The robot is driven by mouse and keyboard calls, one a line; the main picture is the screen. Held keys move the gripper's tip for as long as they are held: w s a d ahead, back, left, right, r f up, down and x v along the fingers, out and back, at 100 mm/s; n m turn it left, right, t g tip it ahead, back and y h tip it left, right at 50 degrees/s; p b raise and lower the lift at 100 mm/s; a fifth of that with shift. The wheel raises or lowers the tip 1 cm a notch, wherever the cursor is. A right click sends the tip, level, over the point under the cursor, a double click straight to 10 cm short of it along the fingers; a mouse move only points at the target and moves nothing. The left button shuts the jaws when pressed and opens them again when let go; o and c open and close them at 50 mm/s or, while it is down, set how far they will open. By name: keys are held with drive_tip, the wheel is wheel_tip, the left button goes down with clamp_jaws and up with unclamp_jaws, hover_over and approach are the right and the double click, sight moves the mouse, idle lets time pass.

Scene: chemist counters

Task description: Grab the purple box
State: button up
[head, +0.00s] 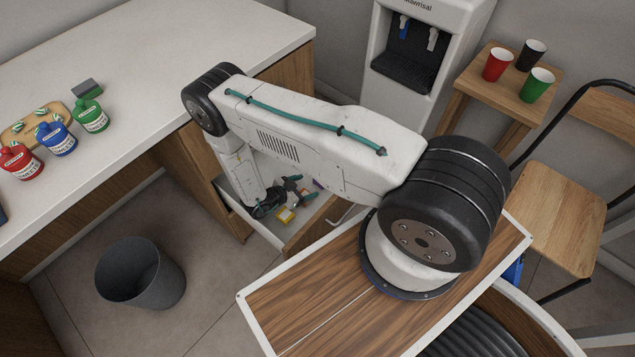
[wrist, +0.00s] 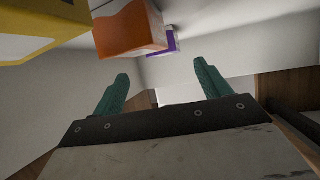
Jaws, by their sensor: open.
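The purple box (wrist: 172,41), purple and white, stands in an open drawer (head: 237,208). In the wrist view it is beyond my fingertips, at the top middle, partly hidden behind an orange box (wrist: 128,30). In the head view only a small purple patch (head: 318,184) of it shows, just past the fingers. My gripper (wrist: 161,72) is inside the drawer with its teal fingers apart and nothing between them. In the head view my gripper (head: 301,186) is low in the drawer, pointing toward the purple patch.
A yellow box (wrist: 38,28) is close at the upper left of the wrist view, near the orange box. The drawer's pale walls are close around my gripper. The white counter (head: 150,60) is at the left. A grey bin (head: 140,275) stands on the floor.

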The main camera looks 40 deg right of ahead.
sight(318, 181)
drive_tip(key=x, duration=0.7)
drive_tip(key=shift+w+d+r, duration=0.1)
drive_tip(key=shift+w+d, duration=0.05)
drive_tip(key=shift+w, duration=0.15)
drive_tip(key=c, duration=1.1)
